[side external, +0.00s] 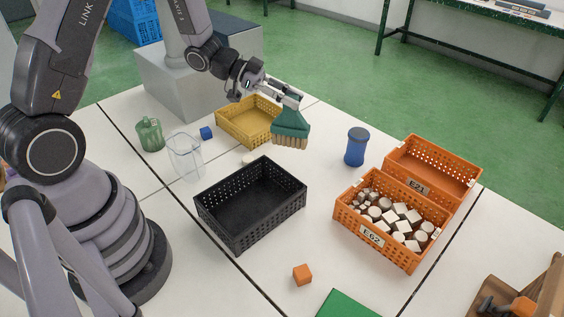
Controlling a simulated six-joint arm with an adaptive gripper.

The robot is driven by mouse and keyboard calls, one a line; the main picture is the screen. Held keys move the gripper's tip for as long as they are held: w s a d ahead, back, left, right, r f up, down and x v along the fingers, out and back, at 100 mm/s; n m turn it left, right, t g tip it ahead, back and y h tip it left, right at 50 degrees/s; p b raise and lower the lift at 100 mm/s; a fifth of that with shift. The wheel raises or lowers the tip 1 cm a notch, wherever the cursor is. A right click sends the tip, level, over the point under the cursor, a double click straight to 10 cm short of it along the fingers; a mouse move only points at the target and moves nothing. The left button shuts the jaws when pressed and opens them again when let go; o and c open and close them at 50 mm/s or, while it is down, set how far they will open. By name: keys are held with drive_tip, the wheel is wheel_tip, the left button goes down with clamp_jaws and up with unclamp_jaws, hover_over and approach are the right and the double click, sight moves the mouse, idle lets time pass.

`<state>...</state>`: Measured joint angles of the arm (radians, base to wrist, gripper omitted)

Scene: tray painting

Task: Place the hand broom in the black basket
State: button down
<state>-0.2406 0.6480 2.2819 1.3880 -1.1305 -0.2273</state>
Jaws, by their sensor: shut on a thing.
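The hand broom (291,126) has a teal-green body and tan bristles pointing down. My gripper (285,97) is shut on its upper part and holds it in the air, bristles lowest. In the picture it appears above and to the right of the black basket and in front of the yellow basket's right side. The black basket (238,236) stands on the white table at the middle, with perforated walls and an open top. Its visible inside is empty. The fingertips are partly hidden by the gripper body and the broom.
A yellow basket (228,126) stands behind the black one. A blue canister (356,147) and orange crates (345,221) (471,190) are at right. An orange cube (302,274) lies in front.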

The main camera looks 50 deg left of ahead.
drive_tip(key=s+m+g+h, duration=0.2)
drive_tip(key=s+m+g, duration=0.45)
drive_tip(key=s, duration=0.55)
wheel_tip(320, 180, down, 14)
drive_tip(key=shift+w+a+f, duration=0.15)
drive_tip(key=shift+w+a, duration=0.2)
drive_tip(key=shift+a, duration=0.05)
drive_tip(key=shift+f+n, duration=0.15)
drive_tip(key=shift+n, duration=0.1)
drive_tip(key=c, duration=1)
unclamp_jaws()
